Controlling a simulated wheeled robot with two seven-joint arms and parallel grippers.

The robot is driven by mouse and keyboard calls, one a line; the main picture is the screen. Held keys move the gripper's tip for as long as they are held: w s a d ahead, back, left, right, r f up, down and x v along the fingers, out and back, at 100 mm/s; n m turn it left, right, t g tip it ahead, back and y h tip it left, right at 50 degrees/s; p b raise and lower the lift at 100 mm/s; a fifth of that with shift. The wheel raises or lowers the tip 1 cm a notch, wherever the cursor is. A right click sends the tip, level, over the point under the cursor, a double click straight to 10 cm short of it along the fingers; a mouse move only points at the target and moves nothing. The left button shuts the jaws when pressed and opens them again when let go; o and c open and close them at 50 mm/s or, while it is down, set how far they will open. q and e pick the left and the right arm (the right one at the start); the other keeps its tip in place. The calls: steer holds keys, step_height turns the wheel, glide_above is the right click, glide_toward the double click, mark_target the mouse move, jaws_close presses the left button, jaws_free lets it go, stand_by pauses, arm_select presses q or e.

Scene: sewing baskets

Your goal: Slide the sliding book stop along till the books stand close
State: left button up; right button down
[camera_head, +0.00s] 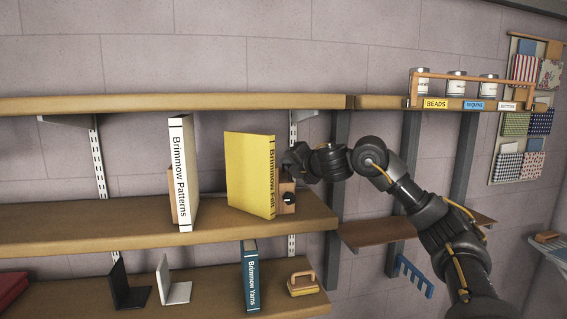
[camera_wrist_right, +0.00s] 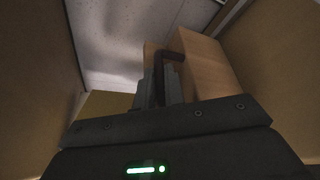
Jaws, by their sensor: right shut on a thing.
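The sliding book stop (camera_head: 287,190) is a wooden block with a black knob, at the right part of the middle shelf (camera_head: 110,238). The yellow book "Brimmow Felt" (camera_head: 249,175) stands just left of it. The white book "Brimmow Patterns" (camera_head: 183,175) stands further left, with a clear gap between the two books. In the right wrist view my right gripper (camera_wrist_right: 160,88) is shut on the dark bent handle (camera_wrist_right: 172,58) of the wooden stop (camera_wrist_right: 203,66). My left gripper is not in view.
A wooden piece (camera_head: 173,200) shows behind the white book. An upper shelf (camera_head: 170,103) runs close above.

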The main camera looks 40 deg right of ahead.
steer(key=shift+s+d, duration=0.2)
steer(key=shift+d, duration=0.25)
steer(key=c, duration=1.9)
jaws_free()
steer(key=o, duration=0.4)
steer(key=shift+a, duration=0.1)
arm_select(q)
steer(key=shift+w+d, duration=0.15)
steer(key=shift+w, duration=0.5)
arm_select(e)
steer(key=shift+w+a, duration=0.1)
